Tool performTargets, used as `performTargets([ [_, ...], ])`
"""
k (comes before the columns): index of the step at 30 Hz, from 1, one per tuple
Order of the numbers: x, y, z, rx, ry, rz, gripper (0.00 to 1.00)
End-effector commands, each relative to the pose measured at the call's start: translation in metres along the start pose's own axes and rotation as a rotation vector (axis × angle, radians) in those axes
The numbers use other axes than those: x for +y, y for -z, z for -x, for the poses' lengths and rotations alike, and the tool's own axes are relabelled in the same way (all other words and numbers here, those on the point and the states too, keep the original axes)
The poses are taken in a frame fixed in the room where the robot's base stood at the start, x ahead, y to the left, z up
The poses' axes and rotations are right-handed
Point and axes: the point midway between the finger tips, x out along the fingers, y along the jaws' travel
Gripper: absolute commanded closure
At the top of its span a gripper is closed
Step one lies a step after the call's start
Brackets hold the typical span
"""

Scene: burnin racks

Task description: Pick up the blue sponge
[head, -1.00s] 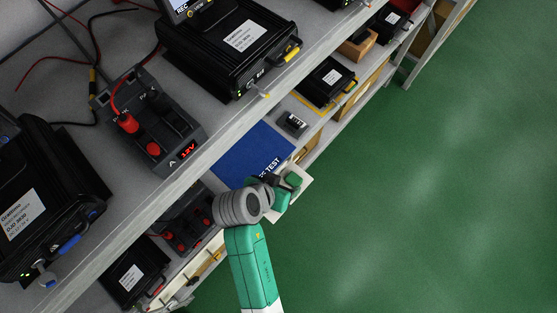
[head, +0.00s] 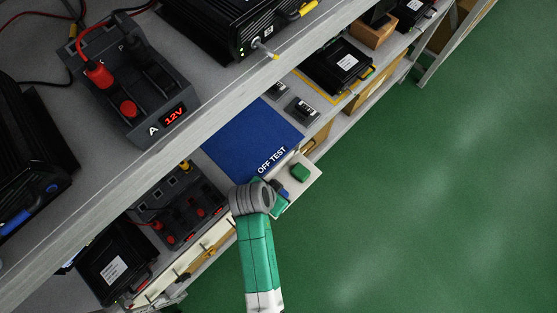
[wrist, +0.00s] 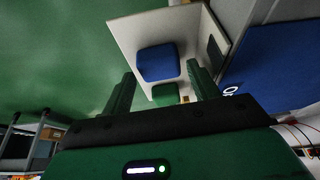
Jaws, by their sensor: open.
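The blue sponge (wrist: 158,62) lies on a white tray (wrist: 128,30) in the wrist view. It appears between and just beyond my fingertips. In the head view a small part of the blue sponge (head: 283,192) shows beside my gripper (head: 276,199), which hides the rest. My gripper (wrist: 161,76) is open, with one green finger on each side and nothing held.
A blue mat (head: 245,140) marked "OFF TEST" lies beside the tray on the lower shelf. The upper shelf edge (head: 150,162) runs diagonally above. A red-and-black 12V unit (head: 130,85) stands on the upper shelf. Green floor to the right is clear.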

Motion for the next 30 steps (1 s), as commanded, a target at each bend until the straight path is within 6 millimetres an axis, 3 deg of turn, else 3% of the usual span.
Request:
performTargets([
  [1,0.001,-0.003,-0.016,-0.001,-0.002,-0.001,0.4],
  [3,0.001,-0.002,-0.022,-0.001,-0.001,-0.001,0.4],
  [9,0.001,0.0,-0.02,0.0,0.0,0.0,0.42],
  [14,0.001,0.0,-0.02,0.0,0.0,0.0,0.73],
  [17,0.001,0.0,-0.02,0.0,0.0,0.0,0.77],
  [23,0.0,0.001,-0.017,0.0,0.0,0.0,0.77],
  [30,0.0,0.012,0.009,0.001,0.0,0.0,0.77],
])
